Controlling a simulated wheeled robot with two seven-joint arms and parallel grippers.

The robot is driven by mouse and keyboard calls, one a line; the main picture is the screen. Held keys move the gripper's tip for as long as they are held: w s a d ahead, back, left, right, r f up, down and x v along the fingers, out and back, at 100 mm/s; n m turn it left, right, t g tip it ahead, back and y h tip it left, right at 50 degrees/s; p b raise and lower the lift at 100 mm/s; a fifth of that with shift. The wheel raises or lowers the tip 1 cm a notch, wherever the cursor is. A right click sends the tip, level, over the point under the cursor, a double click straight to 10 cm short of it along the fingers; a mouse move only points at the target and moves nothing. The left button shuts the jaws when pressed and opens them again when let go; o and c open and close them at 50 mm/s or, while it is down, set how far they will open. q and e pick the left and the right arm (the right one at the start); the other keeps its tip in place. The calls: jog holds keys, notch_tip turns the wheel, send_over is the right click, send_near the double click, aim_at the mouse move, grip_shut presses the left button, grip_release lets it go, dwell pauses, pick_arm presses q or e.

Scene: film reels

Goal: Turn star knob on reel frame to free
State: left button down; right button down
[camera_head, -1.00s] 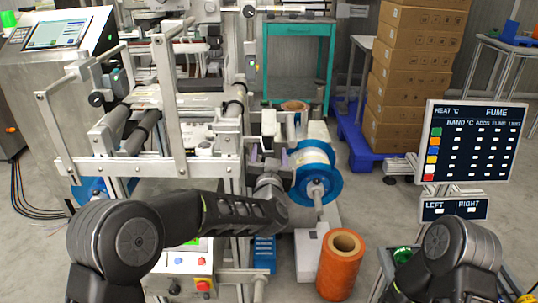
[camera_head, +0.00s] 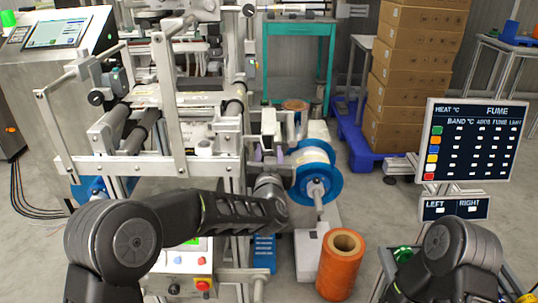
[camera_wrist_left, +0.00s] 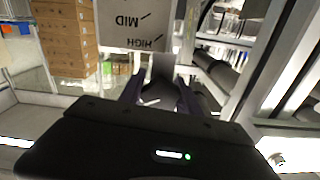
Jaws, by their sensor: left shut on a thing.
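The reel frame (camera_head: 230,170) is a silver metal frame in the middle left of the head view. A reel with blue flanges (camera_head: 333,182) and white film sits on a shaft at its right side. My left gripper (camera_head: 269,154) reaches up to the frame beside this reel. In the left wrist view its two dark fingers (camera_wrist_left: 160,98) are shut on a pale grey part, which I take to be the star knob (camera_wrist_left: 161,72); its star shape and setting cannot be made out. My right gripper is out of view.
An orange roll (camera_head: 340,268) stands upright in front of the reel. A control box (camera_head: 186,262) with a red button is below my left forearm. A dark screen (camera_head: 476,142) stands at right. Stacked cartons (camera_head: 405,75) are behind, with bare floor (camera_head: 375,200) between.

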pick_arm(q)
jog(key=shift+f+n+b, duration=0.25)
jog(key=shift+n+b, duration=0.6)
jog(key=shift+n, duration=0.35)
jog(key=shift+r+n, duration=0.2)
jog(key=shift+n, duration=0.4)
jog(key=c, duration=0.8)
grip_release()
jog(key=shift+c, duration=0.2)
jog(key=s, duration=0.7)
jog(key=shift+s+p, duration=0.4)
jog(key=shift+p, duration=0.05)
